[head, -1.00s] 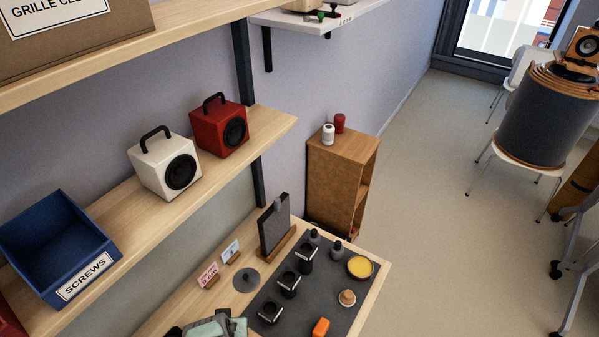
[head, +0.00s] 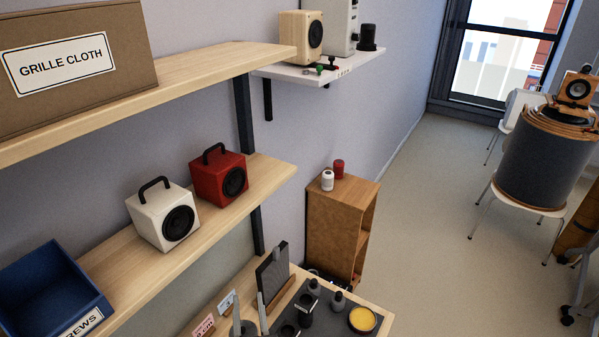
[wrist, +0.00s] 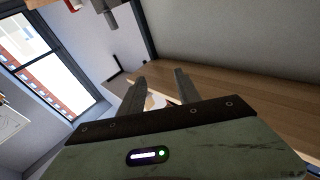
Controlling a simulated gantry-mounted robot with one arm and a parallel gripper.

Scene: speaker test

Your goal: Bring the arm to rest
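My gripper (wrist: 160,84) shows in the wrist view with its two grey fingers apart and nothing seen held between them. Its pale green body fills the bottom of that view. In the head view, two grey upright tips that look like my gripper's fingers (head: 249,318) show at the bottom edge, in front of the worktable; the rest of my arm is out of that view. Past the fingers, the wrist view shows a wooden surface (wrist: 230,95) and a wall.
A dark mat (head: 330,325) with several black items and a yellow-filled dish (head: 362,319) is at the bottom. White (head: 163,215) and red speakers (head: 219,178) and a blue bin (head: 50,290) stand on a shelf. A wooden cabinet (head: 335,225) stands behind.

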